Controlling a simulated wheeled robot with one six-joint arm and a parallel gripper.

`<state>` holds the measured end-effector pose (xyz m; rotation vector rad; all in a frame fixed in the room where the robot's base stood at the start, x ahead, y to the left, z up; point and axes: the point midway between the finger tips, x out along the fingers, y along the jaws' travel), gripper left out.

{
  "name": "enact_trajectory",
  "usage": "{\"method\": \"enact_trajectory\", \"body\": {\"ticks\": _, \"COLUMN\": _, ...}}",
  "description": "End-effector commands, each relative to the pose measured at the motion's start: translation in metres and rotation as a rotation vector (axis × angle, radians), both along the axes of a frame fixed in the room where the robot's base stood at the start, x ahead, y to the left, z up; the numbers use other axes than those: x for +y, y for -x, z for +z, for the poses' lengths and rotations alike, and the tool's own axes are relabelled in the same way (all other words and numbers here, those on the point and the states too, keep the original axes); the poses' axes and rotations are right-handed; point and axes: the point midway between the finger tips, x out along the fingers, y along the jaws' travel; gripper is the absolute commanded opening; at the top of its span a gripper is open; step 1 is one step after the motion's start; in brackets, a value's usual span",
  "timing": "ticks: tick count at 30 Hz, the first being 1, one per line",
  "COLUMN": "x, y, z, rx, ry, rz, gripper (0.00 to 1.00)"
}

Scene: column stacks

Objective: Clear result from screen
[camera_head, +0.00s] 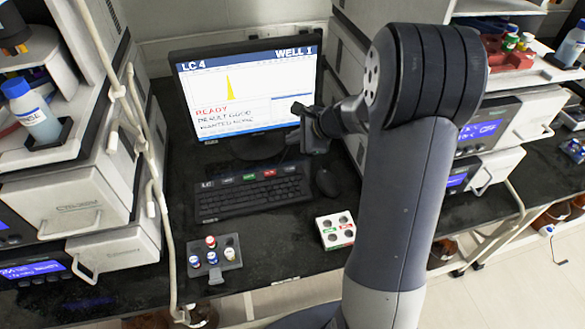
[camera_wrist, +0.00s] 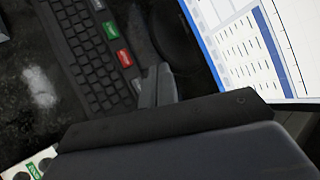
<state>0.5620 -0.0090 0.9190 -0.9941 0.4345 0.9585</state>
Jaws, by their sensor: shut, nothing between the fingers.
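The monitor (camera_head: 250,95) stands on the dark bench and shows "LC 4", "WELL 1", a yellow peak, red "READY" and "RESULT GOOD". A lower handwritten line is hard to read. The keyboard (camera_head: 250,192) lies in front of it, with a green key (camera_wrist: 110,30), a red key (camera_wrist: 125,58) and a pale key (camera_wrist: 138,86) along its top edge. My gripper (camera_head: 305,120) is shut and empty, in front of the screen's lower right corner and above the bench. In the wrist view its fingers (camera_wrist: 158,85) appear beside the keyboard's key row; contact cannot be told.
A mouse (camera_head: 327,183) lies right of the keyboard. A grey rack (camera_head: 215,265) with several capped vials and a white vial block (camera_head: 336,230) sit near the front edge. Instrument stacks flank the bench, with a bottle (camera_head: 32,112) at left.

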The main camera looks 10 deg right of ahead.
Motion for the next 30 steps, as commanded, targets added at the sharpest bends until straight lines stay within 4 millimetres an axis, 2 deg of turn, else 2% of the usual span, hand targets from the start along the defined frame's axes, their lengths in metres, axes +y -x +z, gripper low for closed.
{"method": "enact_trajectory", "body": {"ticks": 8, "x": 0.0, "y": 0.0, "z": -0.012, "rx": 0.001, "ry": 0.0, "rz": 0.0, "gripper": 0.0}}
{"method": "enact_trajectory", "body": {"ticks": 21, "x": 0.0, "y": 0.0, "z": -0.072, "rx": 0.0, "ry": 0.0, "rz": 0.0, "gripper": 0.0}}
{"method": "enact_trajectory", "body": {"ticks": 25, "x": 0.0, "y": 0.0, "z": -0.084, "rx": 0.0, "ry": 0.0, "rz": 0.0, "gripper": 0.0}}
{"method": "enact_trajectory", "body": {"ticks": 30, "x": 0.0, "y": 0.0, "z": -0.089, "rx": 0.0, "ry": 0.0, "rz": 0.0, "gripper": 0.0}}
